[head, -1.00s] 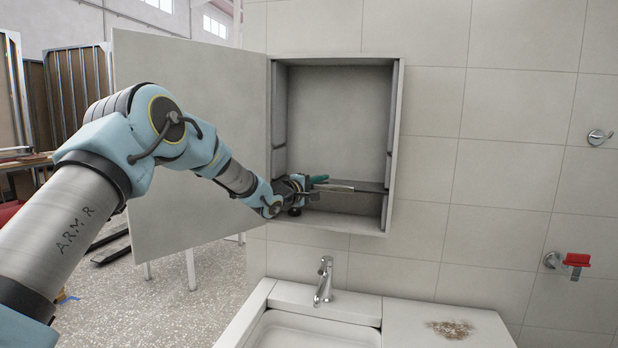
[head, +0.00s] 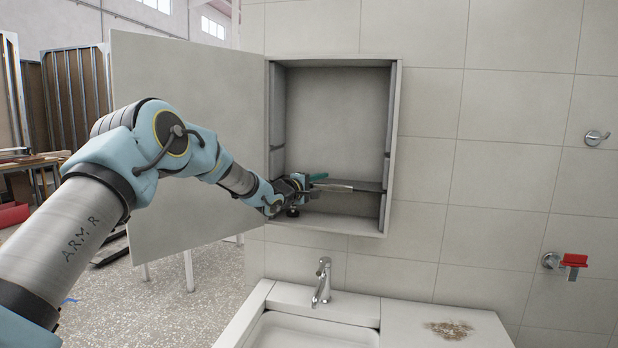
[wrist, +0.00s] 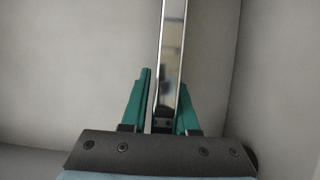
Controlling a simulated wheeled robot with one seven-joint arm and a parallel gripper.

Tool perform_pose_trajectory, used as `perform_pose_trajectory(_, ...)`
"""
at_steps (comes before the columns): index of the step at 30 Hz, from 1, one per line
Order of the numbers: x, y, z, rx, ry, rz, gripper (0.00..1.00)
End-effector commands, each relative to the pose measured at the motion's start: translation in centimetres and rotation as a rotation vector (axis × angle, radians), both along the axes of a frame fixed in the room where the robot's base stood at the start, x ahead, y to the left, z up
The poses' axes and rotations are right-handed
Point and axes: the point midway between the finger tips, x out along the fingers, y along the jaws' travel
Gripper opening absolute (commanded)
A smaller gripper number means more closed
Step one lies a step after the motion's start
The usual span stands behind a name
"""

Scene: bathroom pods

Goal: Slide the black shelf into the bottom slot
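The black shelf (head: 368,186) is low inside the open wall cabinet and looks roughly level. Its light front edge (head: 335,188) points toward my gripper (head: 318,182), and a shiny strip (wrist: 171,55) of it runs up the middle of the wrist view. My gripper (wrist: 166,98) has green fingers on either side of this strip. A small gap shows between the left finger and the strip; the right finger is partly hidden. The gripper looks open around the shelf's edge. The shelf's left end is hidden behind my gripper. Whether it sits in the bottom slot cannot be told.
A faucet (head: 322,280) and sink (head: 300,331) are below. The cabinet's upper part is empty.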

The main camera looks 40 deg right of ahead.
Motion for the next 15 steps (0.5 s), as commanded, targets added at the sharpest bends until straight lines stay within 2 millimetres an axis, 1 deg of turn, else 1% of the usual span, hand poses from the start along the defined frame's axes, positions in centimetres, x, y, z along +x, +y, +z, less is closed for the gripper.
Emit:
perform_pose_trajectory(1, -0.02, 0.0, 0.06, 0.0, 0.0, 0.0, 0.35)
perform_pose_trajectory(7, -0.01, 0.01, -0.08, 0.002, 0.0, 0.0, 0.57)
perform_pose_trajectory(15, -0.04, 0.1, -0.4, 0.007, 0.002, 0.0, 0.57)
